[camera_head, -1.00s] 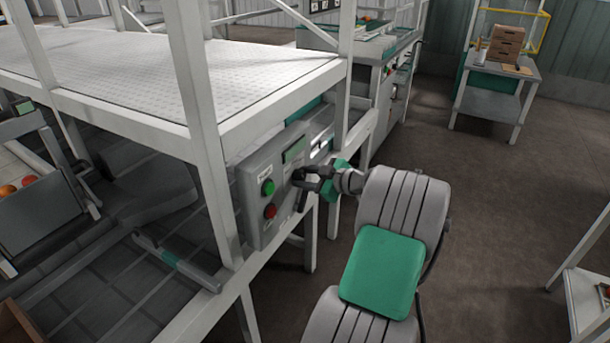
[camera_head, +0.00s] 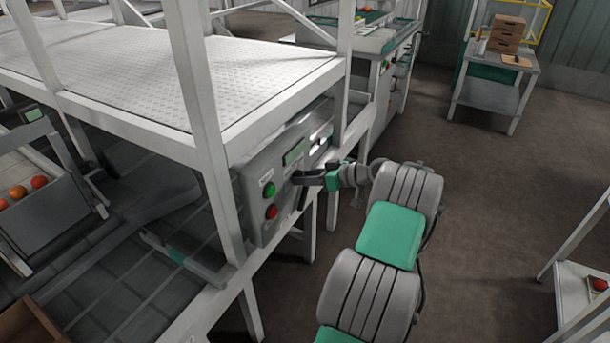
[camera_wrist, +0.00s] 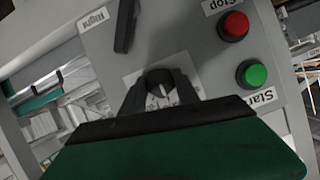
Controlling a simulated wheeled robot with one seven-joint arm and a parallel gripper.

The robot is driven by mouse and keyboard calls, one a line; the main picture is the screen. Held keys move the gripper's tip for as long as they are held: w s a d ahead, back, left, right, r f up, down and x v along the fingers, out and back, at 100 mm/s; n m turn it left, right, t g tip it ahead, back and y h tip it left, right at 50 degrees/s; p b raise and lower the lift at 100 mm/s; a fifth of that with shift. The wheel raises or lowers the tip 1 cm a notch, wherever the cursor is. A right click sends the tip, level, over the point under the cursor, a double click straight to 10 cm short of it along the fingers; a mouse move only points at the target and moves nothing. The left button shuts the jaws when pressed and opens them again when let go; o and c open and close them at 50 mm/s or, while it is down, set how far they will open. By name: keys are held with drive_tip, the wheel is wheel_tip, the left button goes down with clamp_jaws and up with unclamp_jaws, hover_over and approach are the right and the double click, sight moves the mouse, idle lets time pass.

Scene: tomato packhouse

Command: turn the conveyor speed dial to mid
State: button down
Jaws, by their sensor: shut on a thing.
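The conveyor speed dial (camera_wrist: 160,82) is a dark round knob with a pale pointer line, on a pale scale plate on the grey control panel (camera_head: 257,222). In the wrist view my gripper (camera_wrist: 161,92) has its two dark fingers on either side of the dial, shut on it. In the head view my gripper (camera_head: 298,178) reaches the panel face from the right and hides the dial. The scale's marks are mostly covered, so I cannot tell which setting the pointer is at.
A green start button (camera_head: 270,190) and a red stop button (camera_head: 271,212) sit beside the dial on the panel. A dark lever (camera_wrist: 124,25) with a "Right" label is close by in the wrist view. A white frame post (camera_head: 205,130) stands left of the panel.

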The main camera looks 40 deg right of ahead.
idle(0.4)
drive_tip(key=c, duration=0.9)
unclamp_jaws()
drive_tip(key=p+v, duration=0.2)
drive_tip(key=v, duration=0.5)
drive_tip(key=shift+s, duration=0.35)
drive_tip(key=shift+d+r, duration=0.1)
